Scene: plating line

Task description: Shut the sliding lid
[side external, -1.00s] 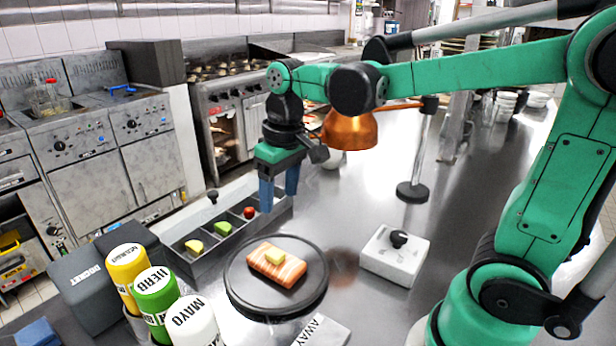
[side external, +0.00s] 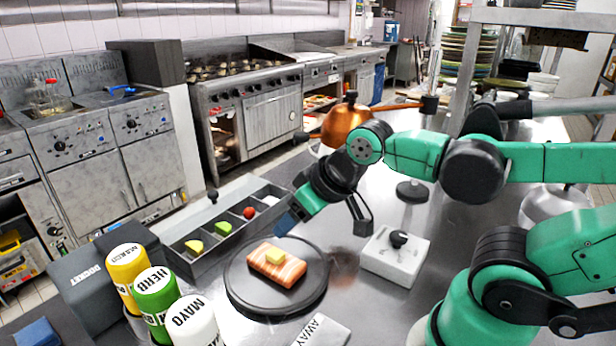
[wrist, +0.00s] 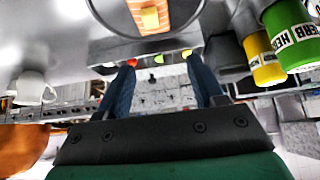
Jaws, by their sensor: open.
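A long grey tray (side external: 187,268) has compartments holding a yellow piece (side external: 194,246), a green piece (side external: 223,228), a red piece (side external: 249,212) and a white piece (side external: 271,200). These compartments are uncovered. A black knob (side external: 212,195) stands at the tray's far side, on what looks like the pale sliding lid (side external: 190,215); its edges are hard to tell. My gripper (side external: 284,224) is open and tilted, with blue fingers pointing down-left between the tray's right end and the round black plate. In the wrist view, nothing shows between its fingers (wrist: 160,62) at close range.
The round black plate (side external: 240,292) bears a salmon piece with a yellow square. Yellow, green and white bottles (side external: 154,290) and a dark box (side external: 85,300) stand front left. A white block with a black knob (side external: 395,262) is at right. A copper lamp or pot (side external: 345,122) is behind my gripper.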

